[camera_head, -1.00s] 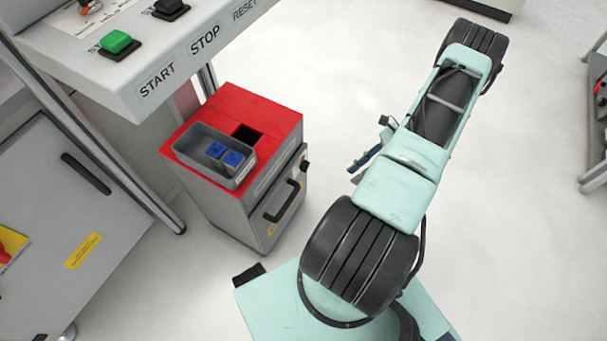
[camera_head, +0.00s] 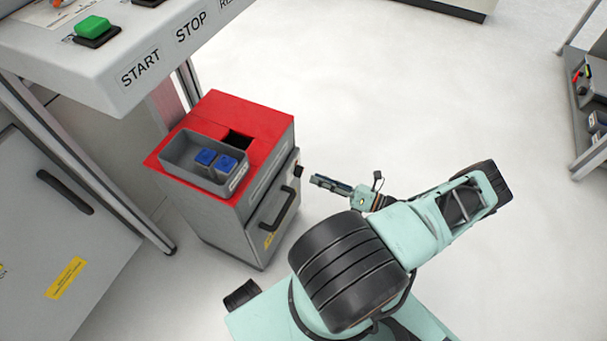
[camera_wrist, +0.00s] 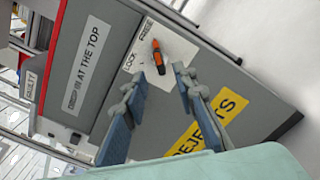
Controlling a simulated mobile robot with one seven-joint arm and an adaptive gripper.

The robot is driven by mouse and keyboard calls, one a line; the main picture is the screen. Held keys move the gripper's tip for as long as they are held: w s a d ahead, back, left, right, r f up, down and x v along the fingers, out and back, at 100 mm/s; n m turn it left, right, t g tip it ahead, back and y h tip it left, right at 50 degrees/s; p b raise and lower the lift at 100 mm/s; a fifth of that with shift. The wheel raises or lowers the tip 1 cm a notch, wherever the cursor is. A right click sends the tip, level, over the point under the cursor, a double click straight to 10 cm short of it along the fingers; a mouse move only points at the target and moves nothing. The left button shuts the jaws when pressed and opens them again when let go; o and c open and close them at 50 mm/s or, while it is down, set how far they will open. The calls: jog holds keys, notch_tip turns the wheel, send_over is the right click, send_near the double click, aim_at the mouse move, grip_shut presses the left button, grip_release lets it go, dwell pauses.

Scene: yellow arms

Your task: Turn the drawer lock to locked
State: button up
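The lock knob (camera_wrist: 158,58) is orange and dark, on a white plate (camera_wrist: 178,48) marked LOCK and FREE in the wrist view. Its orange end points upward in the picture, nearer the FREE word; I cannot tell its exact setting. In the head view it is a small dark knob (camera_head: 297,171) on the front of the grey drawer cabinet (camera_head: 222,219) with a red top. My gripper (camera_wrist: 157,86) is open and empty, its blue fingers apart, the knob ahead and between their lines. In the head view my gripper (camera_head: 315,180) is just right of the knob, seemingly not touching.
A black drawer handle (camera_head: 277,208) sticks out below the knob. A grey bin (camera_head: 178,159) with blue blocks sits on the red top beside a square opening. A panel with START and STOP buttons (camera_head: 150,60) overhangs at left.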

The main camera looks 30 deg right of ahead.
aim_at(298, 171)
jog(key=x, duration=0.6)
jog(key=shift+c, duration=0.4)
grip_shut()
